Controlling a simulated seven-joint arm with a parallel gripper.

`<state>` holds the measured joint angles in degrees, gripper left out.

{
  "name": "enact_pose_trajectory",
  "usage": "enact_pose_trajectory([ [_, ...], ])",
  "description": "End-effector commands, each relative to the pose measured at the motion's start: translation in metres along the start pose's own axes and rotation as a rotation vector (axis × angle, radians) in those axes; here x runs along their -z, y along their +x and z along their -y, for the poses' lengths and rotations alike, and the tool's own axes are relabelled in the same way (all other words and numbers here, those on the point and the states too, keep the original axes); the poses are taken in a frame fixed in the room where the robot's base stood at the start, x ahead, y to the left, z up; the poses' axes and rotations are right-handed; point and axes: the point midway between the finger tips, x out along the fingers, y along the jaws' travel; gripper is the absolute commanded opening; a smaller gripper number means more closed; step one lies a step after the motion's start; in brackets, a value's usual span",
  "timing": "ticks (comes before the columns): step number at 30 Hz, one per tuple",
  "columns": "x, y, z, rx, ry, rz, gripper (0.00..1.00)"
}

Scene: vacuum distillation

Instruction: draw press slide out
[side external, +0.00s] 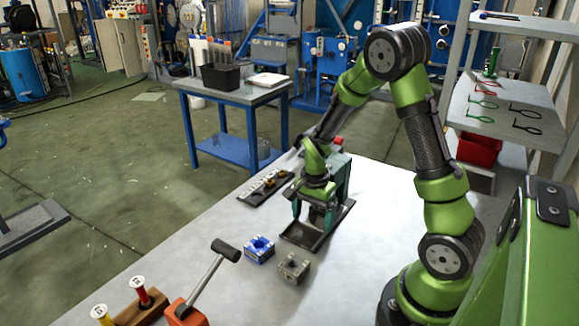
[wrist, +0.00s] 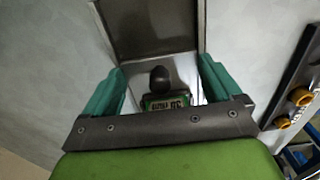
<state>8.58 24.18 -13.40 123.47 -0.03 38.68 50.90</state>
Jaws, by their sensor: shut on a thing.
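The press (side external: 343,177) stands on the light table, with teal uprights and a dark, rimmed base tray (side external: 301,237) reaching out in front. My gripper (side external: 317,206) is low at the press and shut on a part I take for the slide.
A blue block (side external: 258,248) and a grey block (side external: 293,268) lie in front of the press. A hammer (side external: 210,272) and a wooden rack (side external: 140,309) are nearer the camera. A dark strip with brass-coloured parts (side external: 264,188) lies left of the press. The table right of it is clear.

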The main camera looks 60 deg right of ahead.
Motion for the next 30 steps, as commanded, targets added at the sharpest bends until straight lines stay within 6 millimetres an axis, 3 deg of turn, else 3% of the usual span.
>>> enact_pose_trajectory([
  [30,-0.047,-0.001,0.0,0.002,-0.001,0.001,0.7],
])
